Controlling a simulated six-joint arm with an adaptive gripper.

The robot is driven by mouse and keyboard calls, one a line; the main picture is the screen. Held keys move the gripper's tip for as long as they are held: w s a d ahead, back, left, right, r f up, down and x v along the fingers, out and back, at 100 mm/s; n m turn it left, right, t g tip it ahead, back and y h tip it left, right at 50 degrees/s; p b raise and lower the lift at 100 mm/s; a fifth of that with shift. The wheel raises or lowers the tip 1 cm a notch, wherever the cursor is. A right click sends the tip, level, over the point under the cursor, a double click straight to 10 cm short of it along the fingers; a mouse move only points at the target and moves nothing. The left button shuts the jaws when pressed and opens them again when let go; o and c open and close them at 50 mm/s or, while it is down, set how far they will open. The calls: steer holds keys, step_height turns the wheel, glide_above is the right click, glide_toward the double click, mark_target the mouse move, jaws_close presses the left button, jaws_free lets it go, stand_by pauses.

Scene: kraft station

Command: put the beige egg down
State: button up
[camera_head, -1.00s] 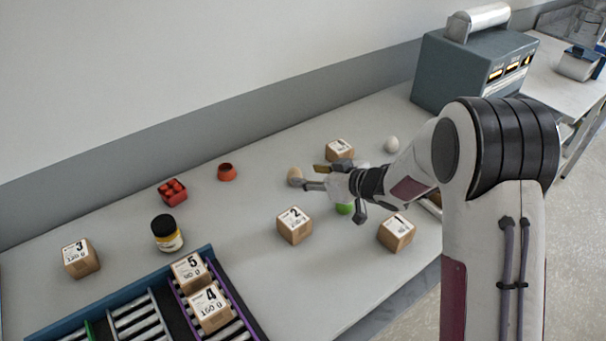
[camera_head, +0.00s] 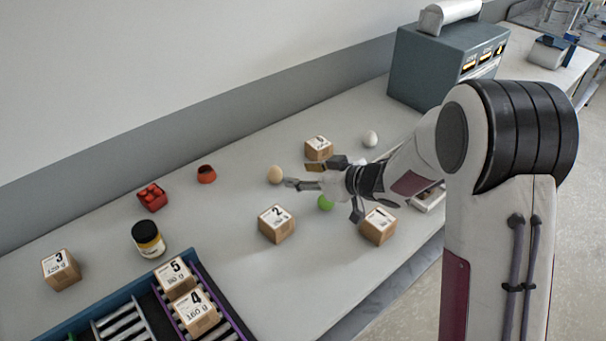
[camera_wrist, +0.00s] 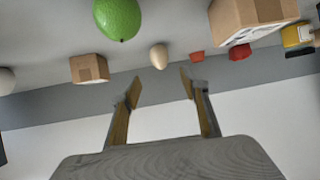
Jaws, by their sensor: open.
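The beige egg (camera_head: 275,174) stands on the grey table, apart from my gripper. It also shows in the wrist view (camera_wrist: 159,56), just beyond the gap between my fingers. My gripper (camera_head: 298,175) is open and empty, held low a little to the right of the egg in the head view. Both fingers (camera_wrist: 160,85) show spread in the wrist view with nothing between them.
A lime (camera_head: 325,203) and box 2 (camera_head: 276,226) are near my gripper. Another box (camera_head: 318,149) and a white egg (camera_head: 370,138) stand behind it. Box 1 (camera_head: 378,227) is in front. A red pot (camera_head: 206,175) is left. Table between pot and egg is clear.

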stand_by(0.4)
steer(key=d+r+m+t+h, duration=0.3)
steer(key=d+r+h, duration=0.2)
steer(key=d+r, duration=0.55)
steer(key=s+d+r+m+h, duration=0.3)
steer(key=s+d+r+h, duration=0.15)
steer(key=s+d, duration=0.4)
steer(key=s+d+r+m+g+h, duration=0.25)
steer(key=s+d, duration=0.35)
steer(key=s, duration=0.6)
steer(key=s+a+f+m+g+y, duration=0.1)
steer(key=s+f, duration=0.1)
steer(key=s, duration=0.6)
steer(key=s+a+f+m+g+y, duration=0.1)
steer(key=s, duration=0.7)
steer(key=shift+s+f, duration=0.25)
steer(key=shift+f, duration=0.1)
